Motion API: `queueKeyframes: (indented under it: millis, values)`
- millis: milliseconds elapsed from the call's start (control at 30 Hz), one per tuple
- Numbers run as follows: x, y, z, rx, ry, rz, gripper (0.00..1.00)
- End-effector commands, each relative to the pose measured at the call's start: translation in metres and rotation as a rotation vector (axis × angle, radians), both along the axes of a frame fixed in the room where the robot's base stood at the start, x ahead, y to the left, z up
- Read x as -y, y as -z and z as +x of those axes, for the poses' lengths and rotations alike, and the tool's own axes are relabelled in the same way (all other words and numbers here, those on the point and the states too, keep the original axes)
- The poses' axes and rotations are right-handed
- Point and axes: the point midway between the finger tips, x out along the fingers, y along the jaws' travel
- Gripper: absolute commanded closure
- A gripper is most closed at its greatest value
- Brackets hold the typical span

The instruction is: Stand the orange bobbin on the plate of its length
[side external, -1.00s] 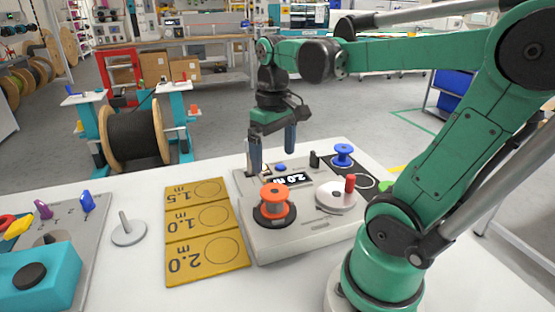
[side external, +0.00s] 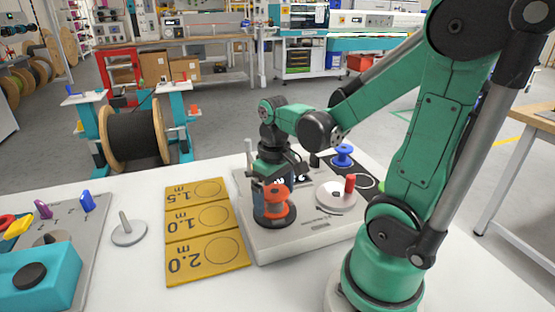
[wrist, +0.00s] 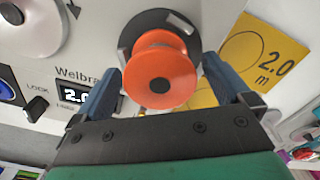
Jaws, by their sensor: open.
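The orange bobbin (side external: 277,203) stands upright on the dark round seat of the white winding machine (side external: 290,243). In the wrist view the orange bobbin (wrist: 160,72) sits between the two blue fingers. My gripper (side external: 272,205) is open, with its fingers down around the bobbin's sides; in the wrist view my gripper (wrist: 170,85) shows gaps beside the bobbin. The yellow plate (side external: 184,249) has fields marked 1.5, 1.0 and 2.0 m, each with an empty circle. The machine's display (wrist: 75,95) reads 2.0, partly hidden.
A crank disc with a red knob (side external: 350,184) is right of the orange bobbin. A grey disc with a peg (side external: 127,232) stands left of the plate. A teal block (side external: 45,275) is at the far left.

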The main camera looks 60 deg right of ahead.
Motion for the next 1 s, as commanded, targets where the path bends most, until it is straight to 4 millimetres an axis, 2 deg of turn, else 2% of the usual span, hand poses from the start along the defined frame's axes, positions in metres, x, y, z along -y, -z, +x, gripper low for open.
queueKeyframes:
  millis: [200, 267, 400, 500, 667, 1000]
  values:
    - [0.0, 0.0, 0.0, 0.0, 0.0, 0.0, 0.03]
    - [0.0, 0.0, 0.0, 0.0, 0.0, 0.0, 0.17]
    - [0.0, 0.0, 0.0, 0.0, 0.0, 0.0, 0.57]
    - [0.0, 0.0, 0.0, 0.0, 0.0, 0.0, 0.8]
    - [0.0, -0.009, 0.0, 0.0, 0.0, 0.0, 0.81]
    - [0.0, -0.064, 0.0, 0.0, 0.0, 0.0, 0.81]
